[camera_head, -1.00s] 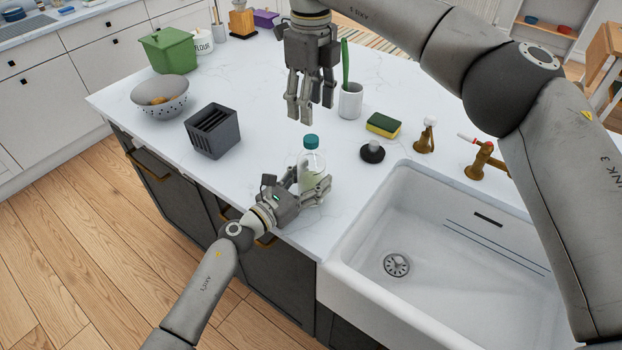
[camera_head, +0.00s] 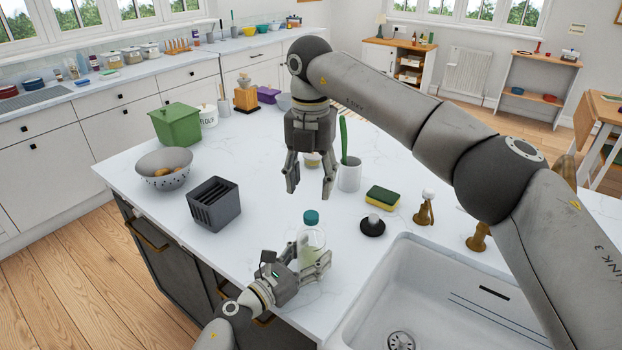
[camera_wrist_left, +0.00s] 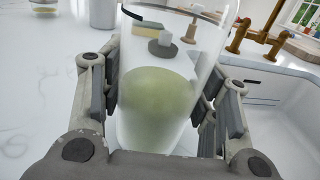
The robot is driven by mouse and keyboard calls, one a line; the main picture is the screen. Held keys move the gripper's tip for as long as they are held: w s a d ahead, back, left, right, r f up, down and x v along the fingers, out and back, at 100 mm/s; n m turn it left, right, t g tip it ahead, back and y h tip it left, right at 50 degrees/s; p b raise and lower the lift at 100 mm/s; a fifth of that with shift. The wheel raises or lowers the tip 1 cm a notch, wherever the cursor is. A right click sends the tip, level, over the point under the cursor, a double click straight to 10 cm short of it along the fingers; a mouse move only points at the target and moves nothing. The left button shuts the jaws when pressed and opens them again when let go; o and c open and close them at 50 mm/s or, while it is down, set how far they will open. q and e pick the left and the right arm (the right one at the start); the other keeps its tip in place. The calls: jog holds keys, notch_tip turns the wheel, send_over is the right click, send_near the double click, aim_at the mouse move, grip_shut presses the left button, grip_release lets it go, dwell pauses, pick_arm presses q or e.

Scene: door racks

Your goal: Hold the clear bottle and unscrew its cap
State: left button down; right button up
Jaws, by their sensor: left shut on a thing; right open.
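The clear bottle (camera_head: 311,243) stands upright on the white counter, near its front edge, left of the sink. Its teal cap (camera_head: 311,217) is on its neck. My left gripper (camera_head: 312,266) is shut around the bottle's lower body. In the left wrist view the bottle (camera_wrist_left: 160,95) fills the middle between the fingers, with pale green contents; its cap is out of that view. My right gripper (camera_head: 311,193) is open and empty, pointing down, above and behind the cap in the picture, apart from it.
A dark slotted holder (camera_head: 213,203) and a colander (camera_head: 165,171) stand to the left. A white cup with a green brush (camera_head: 349,176), a sponge (camera_head: 382,197) and a black-based stopper (camera_head: 373,225) are behind and right. The sink (camera_head: 440,300) lies right.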

aim_at(311, 214)
jog(key=m, duration=0.3)
jog(key=shift+m, duration=0.4)
jog(key=m, duration=1.3)
jog(key=shift+f+m, duration=0.1)
jog(key=shift+m, duration=0.2)
jog(key=shift+f, duration=3.95)
jog(key=shift+c, duration=0.3)
